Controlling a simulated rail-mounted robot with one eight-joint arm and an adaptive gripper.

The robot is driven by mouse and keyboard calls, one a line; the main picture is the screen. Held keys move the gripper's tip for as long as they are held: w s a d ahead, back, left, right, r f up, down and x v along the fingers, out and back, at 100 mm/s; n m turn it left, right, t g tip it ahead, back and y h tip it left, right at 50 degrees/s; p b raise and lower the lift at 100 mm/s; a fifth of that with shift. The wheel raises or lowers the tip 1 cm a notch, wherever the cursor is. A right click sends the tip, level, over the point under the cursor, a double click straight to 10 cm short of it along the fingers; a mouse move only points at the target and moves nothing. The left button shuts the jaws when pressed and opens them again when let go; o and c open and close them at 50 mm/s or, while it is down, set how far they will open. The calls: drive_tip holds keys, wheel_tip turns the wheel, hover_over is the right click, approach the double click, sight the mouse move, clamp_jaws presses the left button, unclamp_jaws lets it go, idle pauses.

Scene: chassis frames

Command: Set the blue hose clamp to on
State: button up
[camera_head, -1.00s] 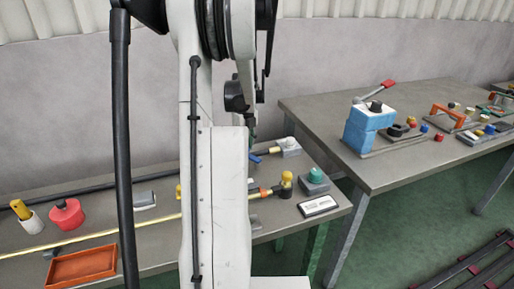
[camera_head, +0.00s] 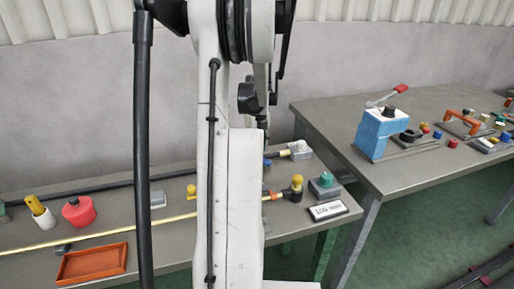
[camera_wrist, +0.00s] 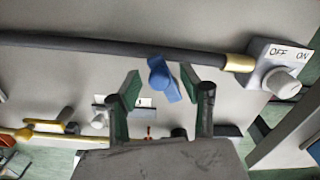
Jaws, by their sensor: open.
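The blue hose clamp (camera_wrist: 158,74) sits on a dark hose (camera_wrist: 100,46) in the wrist view, its blue lever slanting down to the right. The hose runs by a brass end (camera_wrist: 240,63) into a grey block (camera_wrist: 262,52) marked OFF and ON, with a white knob (camera_wrist: 282,83). My gripper (camera_wrist: 160,84) is open, with one green-padded finger left and one right of the clamp. I cannot tell whether either finger touches it. In the head view a bit of blue (camera_head: 267,163) shows beside my arm, which hides the gripper.
A yellow hose (camera_head: 110,236) runs along the same bench, with an orange tray (camera_head: 92,264), a red pot (camera_head: 78,210) and a labelled plate (camera_head: 328,210). A second bench at right carries a blue block (camera_head: 376,135) with a red-tipped lever.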

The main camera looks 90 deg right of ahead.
wheel_tip(320, 180, up, 12)
idle(0.6)
drive_tip(key=shift+w, duration=0.1)
idle(0.4)
